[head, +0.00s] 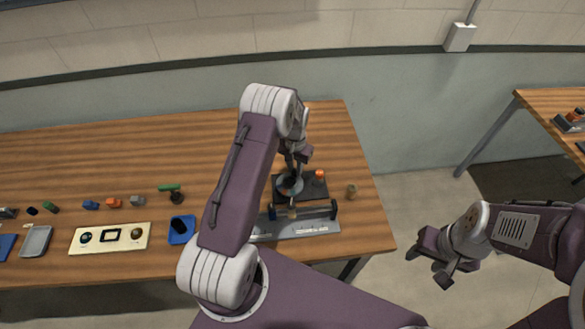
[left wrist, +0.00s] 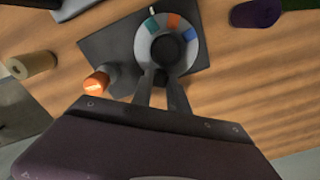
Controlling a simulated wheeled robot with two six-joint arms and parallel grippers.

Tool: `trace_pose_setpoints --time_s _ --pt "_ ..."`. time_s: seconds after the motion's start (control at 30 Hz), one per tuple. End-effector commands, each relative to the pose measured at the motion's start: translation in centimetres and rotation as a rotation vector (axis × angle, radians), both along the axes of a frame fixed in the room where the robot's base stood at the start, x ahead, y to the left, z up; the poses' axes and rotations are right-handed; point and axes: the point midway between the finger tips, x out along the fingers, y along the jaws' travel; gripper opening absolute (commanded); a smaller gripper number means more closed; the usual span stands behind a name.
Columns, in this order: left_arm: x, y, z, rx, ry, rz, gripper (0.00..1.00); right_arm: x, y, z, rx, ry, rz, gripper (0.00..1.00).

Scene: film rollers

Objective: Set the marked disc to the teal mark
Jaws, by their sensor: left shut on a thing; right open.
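The grey disc (left wrist: 142,45) lies on a dark square plate (left wrist: 105,42). It has a teal mark (left wrist: 151,25), an orange mark (left wrist: 173,20) and a blue mark (left wrist: 186,33) along its far edge, and a dark round knob (left wrist: 169,48) in its middle. A small white line (left wrist: 152,10) shows on the plate just beyond the disc, near the teal mark. My left gripper (left wrist: 164,75) is shut on the knob; it also shows from above in the head view (head: 290,175). My right gripper (head: 430,268) is open and empty, off the table's right side.
An orange button (left wrist: 97,83) stands beside the disc. A grey tray (head: 36,241), a cream panel (head: 110,237), a blue tray (head: 182,230) and several small parts lie on the left of the table (head: 60,150).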

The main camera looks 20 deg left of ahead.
Motion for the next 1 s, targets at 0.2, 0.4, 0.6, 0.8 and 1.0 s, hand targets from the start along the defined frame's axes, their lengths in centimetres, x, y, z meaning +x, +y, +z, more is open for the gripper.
trace_pose_setpoints --time_s 0.2,0.4,0.6,0.8,1.0 --pt "0.19 -0.46 0.15 0.001 -0.007 -0.116 0.0 0.0 0.0 -0.16 0.0 0.0 0.0 0.48" --pt "0.16 -0.7 0.18 0.001 -0.008 -0.175 0.0 -0.01 0.0 -0.22 0.0 0.0 0.0 0.48" --pt "0.17 -0.79 0.2 0.002 -0.009 -0.198 0.0 0.0 -0.01 -0.23 0.0 0.0 0.0 0.48" --pt "0.17 -0.8 0.2 0.002 -0.009 -0.2 0.0 -0.01 0.0 -0.23 0.0 0.0 0.0 0.48" --pt "0.17 -0.8 0.2 0.002 -0.009 -0.2 0.31 -0.01 0.0 -0.23 0.0 0.0 0.0 0.48"
